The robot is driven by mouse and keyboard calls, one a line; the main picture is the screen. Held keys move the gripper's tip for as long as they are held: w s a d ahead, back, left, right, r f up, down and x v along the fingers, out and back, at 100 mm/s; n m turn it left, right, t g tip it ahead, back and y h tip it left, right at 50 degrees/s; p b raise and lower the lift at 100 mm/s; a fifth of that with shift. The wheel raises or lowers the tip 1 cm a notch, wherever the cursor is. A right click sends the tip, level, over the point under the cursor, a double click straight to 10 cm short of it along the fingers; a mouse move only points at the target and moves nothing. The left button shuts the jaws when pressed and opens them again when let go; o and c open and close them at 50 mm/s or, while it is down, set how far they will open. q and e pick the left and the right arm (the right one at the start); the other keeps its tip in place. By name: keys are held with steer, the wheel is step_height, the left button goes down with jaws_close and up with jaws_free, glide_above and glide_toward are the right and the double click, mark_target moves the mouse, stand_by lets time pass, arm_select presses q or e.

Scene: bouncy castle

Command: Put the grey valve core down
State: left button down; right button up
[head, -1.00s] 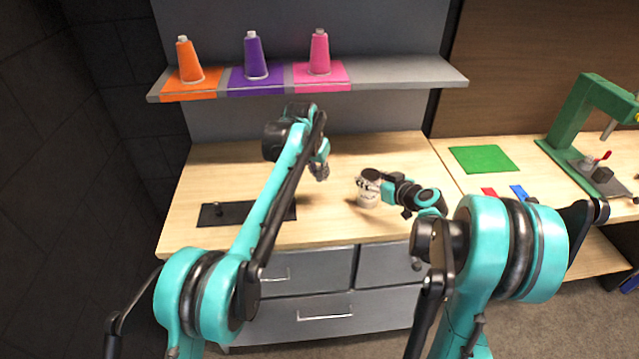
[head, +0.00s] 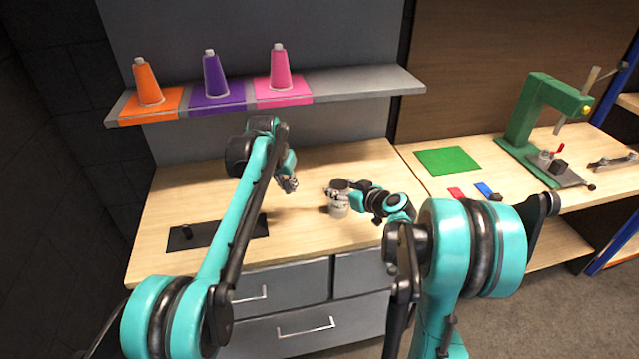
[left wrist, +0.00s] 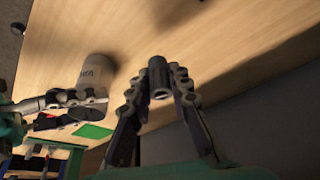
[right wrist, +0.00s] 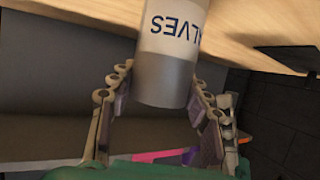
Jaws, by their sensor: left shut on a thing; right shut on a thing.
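The grey valve core (left wrist: 158,76) is a small dark grey hollow cylinder, held between the fingertips of my left gripper (left wrist: 156,88). In the head view my left gripper (head: 289,183) is above the wooden table; the core is too small to make out there. My right gripper (right wrist: 165,92) is shut on a white and grey canister (right wrist: 168,50) lettered "VALVES". The canister also shows in the head view (head: 338,208), at the table's middle right, just right of my left gripper. Its lettering shows upside down in the right wrist view.
A black plate (head: 240,229) with a small black piece lies on the table's front left. Orange (head: 147,82), purple (head: 214,76) and pink (head: 279,68) cones stand on the shelf. A green mat (head: 449,161) and green press (head: 525,120) are on the right table.

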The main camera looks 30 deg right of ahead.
mark_target(292, 213)
stand_by(0.3)
arm_select(q)
step_height(292, 213, down, 10)
steer(key=shift+r, duration=0.1)
stand_by(0.4)
steer(key=c, duration=1.4)
jaws_free()
steer(key=v, duration=1.2)
